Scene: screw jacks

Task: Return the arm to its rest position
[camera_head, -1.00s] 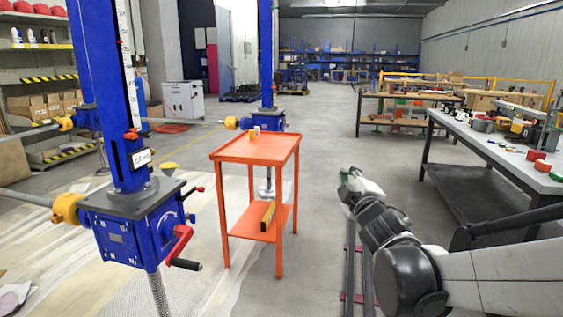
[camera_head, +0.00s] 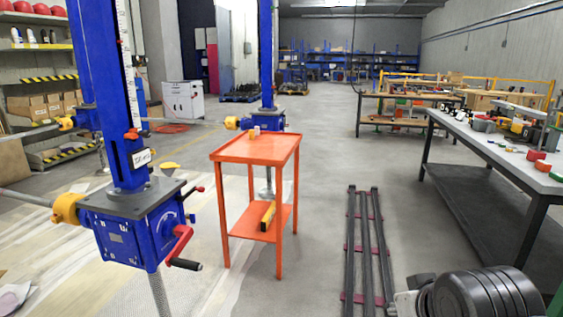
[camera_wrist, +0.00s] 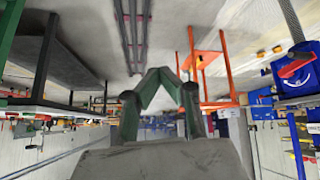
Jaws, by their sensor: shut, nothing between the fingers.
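My gripper (camera_wrist: 159,76) shows in the wrist view, where the room appears upside down. Its two greenish-grey fingers meet at their tips, and nothing is between them. In the head view the gripper is out of sight. Only a dark, rounded part of my arm (camera_head: 487,293) shows at the bottom right edge, low over the floor and left of the workbench. In the wrist view the floor rails lie beyond the fingertips, with the orange table to their right.
An orange table (camera_head: 254,150) stands mid-floor, right of a blue screw jack (camera_head: 132,225) with a red crank. Dark floor rails (camera_head: 364,240) run beside my arm. A grey workbench (camera_head: 500,150) with tools stands at the right. The floor between table and rails is clear.

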